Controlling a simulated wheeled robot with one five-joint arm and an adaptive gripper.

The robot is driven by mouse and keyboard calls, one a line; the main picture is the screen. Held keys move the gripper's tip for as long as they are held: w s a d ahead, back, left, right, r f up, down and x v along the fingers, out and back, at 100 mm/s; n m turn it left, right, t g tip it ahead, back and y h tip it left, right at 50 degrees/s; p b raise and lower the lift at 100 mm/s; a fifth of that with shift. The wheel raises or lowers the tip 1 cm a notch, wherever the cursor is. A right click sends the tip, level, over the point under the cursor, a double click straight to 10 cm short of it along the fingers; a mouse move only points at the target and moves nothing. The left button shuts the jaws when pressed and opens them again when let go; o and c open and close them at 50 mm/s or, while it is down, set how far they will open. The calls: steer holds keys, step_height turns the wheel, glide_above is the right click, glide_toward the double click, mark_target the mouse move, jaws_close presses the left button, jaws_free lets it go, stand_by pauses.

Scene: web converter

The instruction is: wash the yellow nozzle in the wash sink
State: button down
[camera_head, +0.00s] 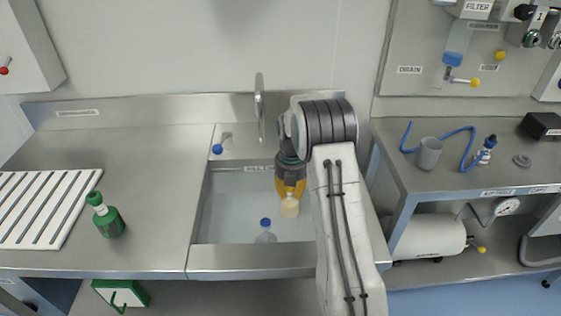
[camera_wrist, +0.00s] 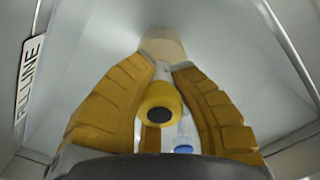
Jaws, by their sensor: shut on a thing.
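My gripper (camera_head: 291,193) reaches down over the wash sink (camera_head: 214,215), its two tan fingers shut on the yellow nozzle. In the wrist view the nozzle (camera_wrist: 160,104) shows its yellow end with a dark round centre between the fingers (camera_wrist: 160,85). A white neck leads from it to a wide cream part, which also shows below the fingers in the head view (camera_head: 290,207). The basin holds pale, bluish clear water or a shiny floor; I cannot tell which. I cannot tell whether the cream part touches it.
A clear bottle with a blue cap (camera_head: 266,232) stands in the sink near the front. The tap (camera_head: 260,100) rises behind the basin. A green bottle (camera_head: 108,218) and a white slatted rack (camera_head: 45,208) are on the left counter. A grey cup (camera_head: 429,154) stands on the right bench.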

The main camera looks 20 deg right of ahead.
steer(key=shift+s+d, duration=0.1)
steer(key=shift+d, duration=0.15)
steer(key=shift+w+a, duration=0.35)
steer(key=shift+a, duration=0.45)
steer(key=shift+w+a, duration=0.3)
steer(key=shift+a, duration=0.5)
step_height(320, 180, up, 17)
steer(key=p, duration=1.2)
